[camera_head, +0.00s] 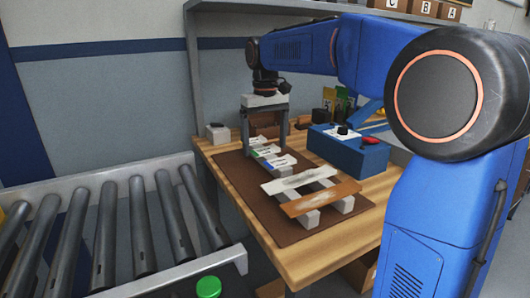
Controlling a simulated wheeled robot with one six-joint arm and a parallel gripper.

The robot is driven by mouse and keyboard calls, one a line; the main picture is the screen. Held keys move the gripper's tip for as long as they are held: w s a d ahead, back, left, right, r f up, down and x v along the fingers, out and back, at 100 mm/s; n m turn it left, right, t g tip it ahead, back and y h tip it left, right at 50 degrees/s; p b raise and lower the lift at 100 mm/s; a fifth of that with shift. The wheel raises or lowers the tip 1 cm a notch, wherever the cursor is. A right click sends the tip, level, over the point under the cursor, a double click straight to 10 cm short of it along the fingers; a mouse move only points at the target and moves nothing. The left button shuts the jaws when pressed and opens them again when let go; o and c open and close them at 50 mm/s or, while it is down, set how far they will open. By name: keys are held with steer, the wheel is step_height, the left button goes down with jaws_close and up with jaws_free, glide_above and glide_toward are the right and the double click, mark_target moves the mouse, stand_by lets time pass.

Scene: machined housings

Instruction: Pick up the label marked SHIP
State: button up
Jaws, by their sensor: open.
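Whether the fingertips touch the mat is not clear. The fingers partly frame the farthest labels.
A pale plate (298,180) and a brown plate (318,198) rest on grey blocks nearer the front. A blue box (348,152) with small items on top stands right on the wooden table (290,262). A roller conveyor (110,230) is at left.

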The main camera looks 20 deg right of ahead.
steer(key=shift+f, duration=0.25)
stand_by(0.3)
steer(key=c, duration=1.1)
